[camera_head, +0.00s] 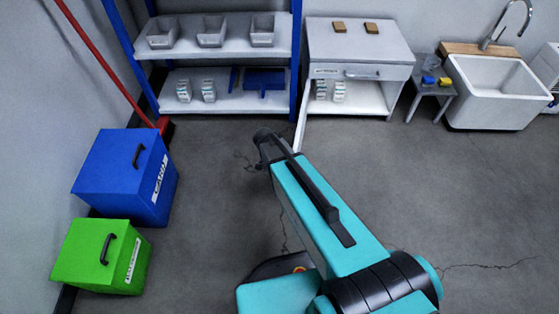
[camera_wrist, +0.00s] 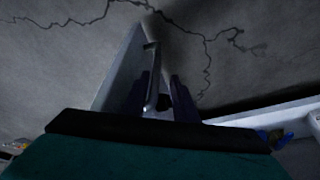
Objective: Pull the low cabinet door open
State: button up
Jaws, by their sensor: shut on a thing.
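The low white cabinet (camera_head: 345,48) stands at the back, with a drawer above an open lower compartment. Its door (camera_head: 301,122) is swung far out from the left side and shows nearly edge-on in the head view. In the wrist view the door panel (camera_wrist: 118,75) shows beside my gripper, with its bar handle (camera_wrist: 151,80) running between the fingers. My gripper (camera_wrist: 160,98) is shut on the handle. In the head view my own arm and wrist hide the fingers and the handle.
Small boxes (camera_head: 339,91) stand inside the cabinet. A blue-framed shelf (camera_head: 225,102) is just left of it; a grey stool (camera_head: 432,88) and a sink (camera_head: 495,95) are to the right. Blue (camera_head: 110,165) and green (camera_head: 88,255) bins stand at left. The middle floor is clear.

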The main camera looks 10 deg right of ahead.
jog(key=p+v, duration=0.3)
jog(key=v, duration=1)
jog(key=shift+r, duration=0.35)
jog(key=shift+s, duration=0.1)
jog(key=s+d+r+g+p, duration=0.15)
jog(key=s+d+p, duration=0.25)
jog(key=s+p, duration=0.4)
jog(key=s+d+g+p, duration=0.3)
jog(key=s+p, duration=0.4)
jog(key=p, duration=0.1)
jog(key=s+a+r+n+g+y+p, duration=0.1)
jog(key=s+n+p, duration=0.6)
jog(key=s, duration=1.1)
jog(key=shift+s+a+r+n+g+y, duration=0.3)
jog(key=shift+a+n+g+y, duration=0.4)
jog(key=shift+n+g+y, duration=0.65)
